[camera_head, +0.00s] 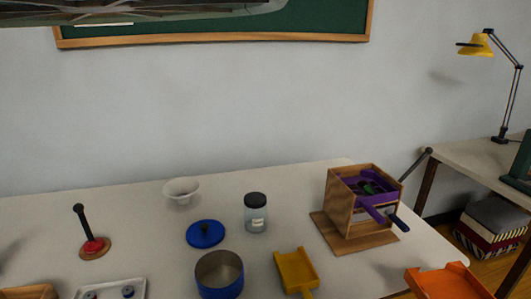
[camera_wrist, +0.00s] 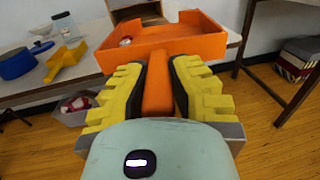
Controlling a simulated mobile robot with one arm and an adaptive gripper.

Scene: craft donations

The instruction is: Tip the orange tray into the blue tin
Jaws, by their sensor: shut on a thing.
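The orange tray (camera_head: 447,284) is at the lower right of the head view, beyond the table's right end. In the wrist view my gripper (camera_wrist: 158,75) is shut on the handle of the orange tray (camera_wrist: 190,45), with a yellow finger on each side. A small pale and reddish item (camera_wrist: 125,41) shows inside the tray; the rest of its inside is partly hidden. The blue tin (camera_head: 219,283) stands uncovered on the table, left of the tray and well apart from it. A blue lid (camera_head: 205,234) lies behind the tin. My gripper is out of the head view.
A yellow tray (camera_head: 296,270) lies right of the tin. A wooden box (camera_head: 350,205) with purple-handled tools stands at the table's right end. A lidded jar (camera_head: 255,218), white bowl (camera_head: 181,190) and red-based stand (camera_head: 95,247) are on the table. A side table (camera_head: 460,155) is farther right.

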